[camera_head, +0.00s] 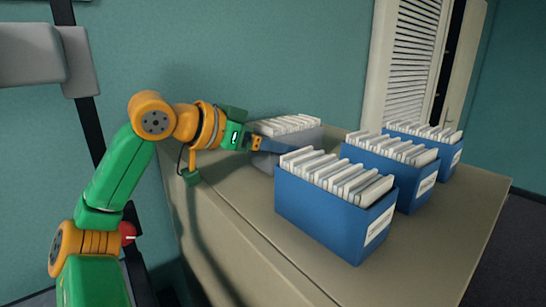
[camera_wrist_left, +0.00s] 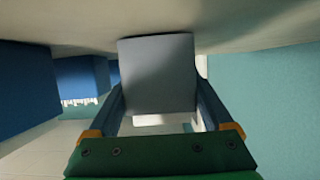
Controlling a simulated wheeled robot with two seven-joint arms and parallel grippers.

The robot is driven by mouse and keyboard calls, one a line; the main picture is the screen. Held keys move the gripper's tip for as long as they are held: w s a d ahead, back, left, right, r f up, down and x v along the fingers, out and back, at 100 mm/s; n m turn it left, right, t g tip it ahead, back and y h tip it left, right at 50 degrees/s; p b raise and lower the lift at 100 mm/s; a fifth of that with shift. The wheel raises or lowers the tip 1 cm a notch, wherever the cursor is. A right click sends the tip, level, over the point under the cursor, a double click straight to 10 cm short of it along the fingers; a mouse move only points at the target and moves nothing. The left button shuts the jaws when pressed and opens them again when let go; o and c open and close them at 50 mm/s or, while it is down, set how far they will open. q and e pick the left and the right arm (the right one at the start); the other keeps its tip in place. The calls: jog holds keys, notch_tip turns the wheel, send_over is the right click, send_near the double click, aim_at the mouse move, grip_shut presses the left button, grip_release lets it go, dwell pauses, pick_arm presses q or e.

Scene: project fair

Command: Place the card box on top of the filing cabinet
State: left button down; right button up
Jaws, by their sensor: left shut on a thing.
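A grey card box (camera_head: 264,161) packed with white cards is at the back left of the beige filing cabinet's top (camera_head: 240,205). My left gripper (camera_head: 290,147) reaches in from the left and is shut on this box, one finger along its near side. In the left wrist view the grey box (camera_wrist_left: 158,75) sits between both fingers, against the cabinet top (camera_wrist_left: 250,25), which shows at the upper edge. The box looks upright and at or very near the surface; I cannot tell if it touches. My right gripper is not in view.
Three blue card boxes stand on the cabinet in a row: a near one (camera_head: 320,205), a middle one (camera_head: 415,195) and a far one (camera_head: 450,157). The near one is close to the grey box. The front left strip of the top is bare. A louvred shutter (camera_head: 413,65) stands behind.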

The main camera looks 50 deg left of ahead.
pick_arm(q)
jog(key=shift+p, duration=0.35)
jog(key=shift+s+d+f+b, duration=0.1)
jog(key=shift+s+f+b, duration=0.05)
jog(key=shift+f+b, duration=0.15)
grip_release()
jog(key=shift+r, duration=0.15)
jog(key=shift+r+p, duration=0.2)
jog(key=shift+p, duration=0.15)
jog(key=v, duration=1.2)
jog(key=shift+s, duration=0.15)
jog(key=shift+w, duration=0.2)
jog(key=shift+s+f, duration=0.1)
